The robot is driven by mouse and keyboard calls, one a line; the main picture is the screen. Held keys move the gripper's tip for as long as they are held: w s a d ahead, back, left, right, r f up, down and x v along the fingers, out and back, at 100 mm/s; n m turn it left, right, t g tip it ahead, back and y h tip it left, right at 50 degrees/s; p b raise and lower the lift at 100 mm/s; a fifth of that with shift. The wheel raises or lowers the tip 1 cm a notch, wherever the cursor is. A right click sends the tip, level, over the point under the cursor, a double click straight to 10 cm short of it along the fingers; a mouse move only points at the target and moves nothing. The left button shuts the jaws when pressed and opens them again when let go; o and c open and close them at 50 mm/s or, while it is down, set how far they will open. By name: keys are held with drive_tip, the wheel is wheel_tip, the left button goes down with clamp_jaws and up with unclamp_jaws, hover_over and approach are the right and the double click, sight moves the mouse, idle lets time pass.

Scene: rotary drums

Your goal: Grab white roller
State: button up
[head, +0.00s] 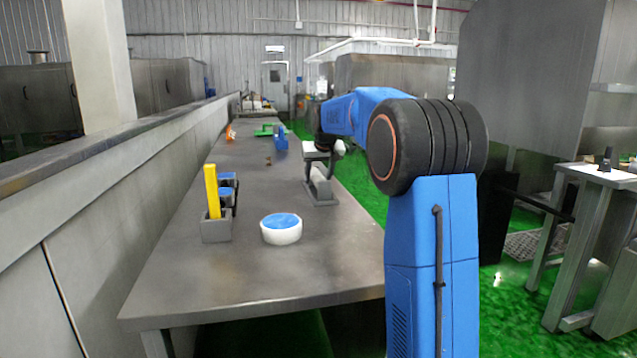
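A pale, whitish cylinder, which looks like the white roller (320,182), rests in a grey cradle (321,199) at the right edge of the long metal table. My blue arm reaches forward from the right. My gripper (318,160) is just above and behind the roller's upper end. It is small in view and partly hidden by its own mount, so I cannot tell whether its fingers are open or touch the roller.
A white round piece with a blue top (281,229) sits near the table's (230,284) front. Left of it is a grey holder (216,230) with a yellow bar (212,190) and dark-blue pieces. Blue (281,141) and green (266,130) items lie farther back. A low wall (110,190) runs along the left.

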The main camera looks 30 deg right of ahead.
clamp_jaws()
drive_tip(key=shift+r, duration=0.1)
